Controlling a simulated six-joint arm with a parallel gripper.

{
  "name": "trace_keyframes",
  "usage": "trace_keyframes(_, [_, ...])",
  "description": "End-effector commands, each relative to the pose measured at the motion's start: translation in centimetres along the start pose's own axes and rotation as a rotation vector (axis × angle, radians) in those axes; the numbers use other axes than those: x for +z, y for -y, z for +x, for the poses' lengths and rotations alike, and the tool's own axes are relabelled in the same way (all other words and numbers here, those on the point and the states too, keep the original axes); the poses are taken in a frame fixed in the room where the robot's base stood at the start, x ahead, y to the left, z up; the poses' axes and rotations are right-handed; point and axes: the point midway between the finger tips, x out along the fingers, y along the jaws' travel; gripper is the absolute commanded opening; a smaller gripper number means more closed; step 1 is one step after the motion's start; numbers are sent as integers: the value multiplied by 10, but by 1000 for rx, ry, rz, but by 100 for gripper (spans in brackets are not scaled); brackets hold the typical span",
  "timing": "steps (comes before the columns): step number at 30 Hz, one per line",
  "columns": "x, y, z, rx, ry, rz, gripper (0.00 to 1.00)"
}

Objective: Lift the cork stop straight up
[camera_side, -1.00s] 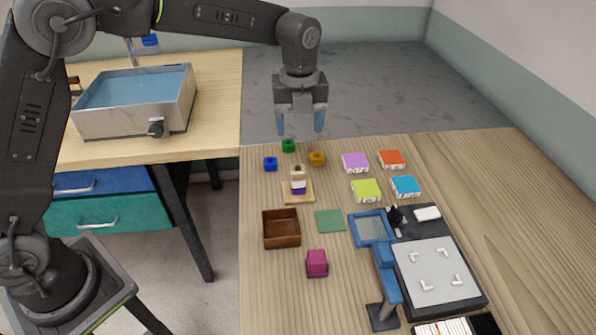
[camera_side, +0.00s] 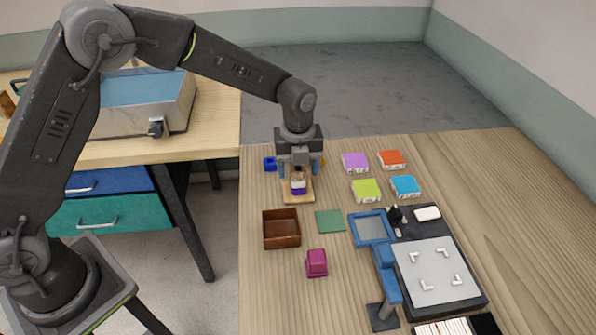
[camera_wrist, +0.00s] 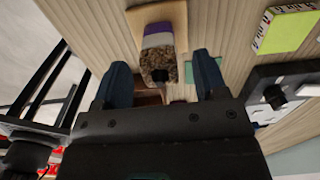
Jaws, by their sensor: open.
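The cork stop (camera_wrist: 160,66) is speckled brown and sits on top of a white and purple holder on a small wooden base (camera_side: 299,195). It also shows in the side view (camera_side: 298,175), partly covered by my gripper. My gripper (camera_side: 298,182) is lowered over the base with its blue fingers spread to either side of the cork. In the wrist view my open fingers (camera_wrist: 162,85) stand apart with the cork between and just beyond them. I cannot tell whether either finger touches it.
A brown wooden box (camera_side: 282,228), a green square (camera_side: 330,221) and a magenta block (camera_side: 317,263) lie in front. Coloured packets (camera_side: 366,190) stand to the right, by a blue-framed magnifier (camera_side: 372,229). A blue block (camera_side: 270,163) is close behind my gripper's left side.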

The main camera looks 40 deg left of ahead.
Motion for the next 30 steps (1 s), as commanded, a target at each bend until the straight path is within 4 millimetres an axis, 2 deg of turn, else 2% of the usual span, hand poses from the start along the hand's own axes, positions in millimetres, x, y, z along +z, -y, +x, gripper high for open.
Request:
trace_keyframes(4, [0, 0, 0, 0, 0, 0, 66])
trace_keyframes(20, [0, 0, 0, 0, 0, 0, 15])
trace_keyframes(30, [0, 0, -4, -1, 0, 0, 13])
